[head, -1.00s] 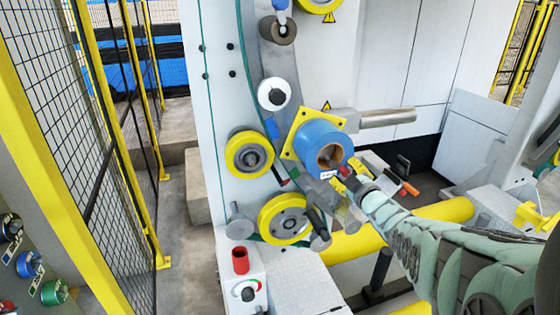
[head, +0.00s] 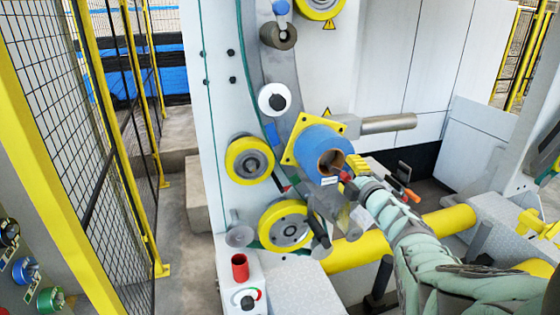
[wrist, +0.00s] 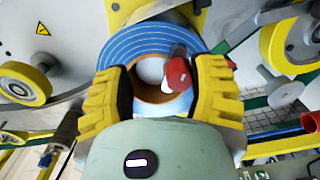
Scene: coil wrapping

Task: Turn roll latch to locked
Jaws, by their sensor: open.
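The blue roll (head: 318,143) sits on a spindle in front of a yellow square plate on the machine's upright panel. In the wrist view the roll (wrist: 140,42) faces me, with a brown core (wrist: 150,95) and a pale round hub inside. The red latch lever (wrist: 178,75) with a white end lies across the right part of the hub. My gripper (wrist: 163,72) is open, its yellow fingers on both sides of the core opening, with the latch between them. I cannot tell whether they touch the roll. In the head view my gripper (head: 357,165) is at the roll's front face.
Yellow guide rollers (head: 249,160) and (head: 285,225) stand left of and below the roll. A red button (head: 240,266) and a selector knob (head: 248,296) are on a box below. A long yellow roller (head: 400,236) runs under my arm. Yellow-framed fencing (head: 110,200) stands at left.

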